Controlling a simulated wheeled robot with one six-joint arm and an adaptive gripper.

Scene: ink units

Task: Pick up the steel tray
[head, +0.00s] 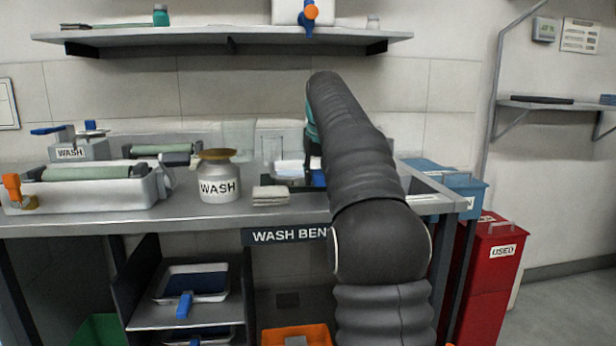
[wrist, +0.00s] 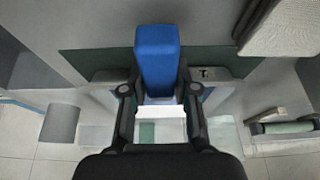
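A steel tray (head: 290,182) with a blue handle (head: 318,178) lies on the wash bench, partly hidden behind my arm. In the wrist view the blue handle (wrist: 157,55) stands between the two fingers of my gripper (wrist: 159,78). The fingers flank the handle closely, and I cannot tell whether they press on it. Part of the tray (wrist: 215,60) shows behind the handle. In the head view my arm covers most of the gripper.
A WASH jar (head: 220,182), a cloth stack (head: 270,196) and a roller basin (head: 90,190) stand on the bench to the left. Another blue-handled tray (head: 165,292) is on the shelf below. Blue (head: 458,185) and red (head: 488,270) bins stand at right.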

